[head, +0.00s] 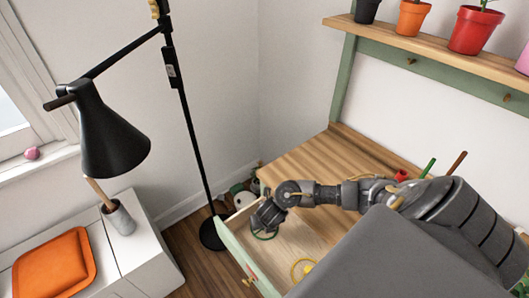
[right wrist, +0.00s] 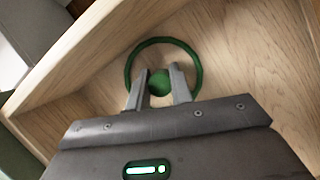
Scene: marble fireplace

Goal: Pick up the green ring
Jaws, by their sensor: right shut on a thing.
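The green ring (right wrist: 163,41) lies in the open drawer (right wrist: 75,62), close to its side wall, in the right wrist view. A green ball-shaped part sits inside the ring's outline. My right gripper (right wrist: 159,88) is shut on this green part, with one finger on each side. In the head view the ring (head: 265,237) shows only partly below my right gripper (head: 264,226), which reaches into the drawer. My left gripper is not in view.
A yellow ring-shaped thing (head: 301,268) lies in the same drawer. The wooden desktop (head: 325,165) is behind the drawer. A black floor lamp (head: 113,140) stands to the left, near a white cabinet with an orange cushion (head: 55,264). Potted plants stand on the shelf (head: 430,47) above.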

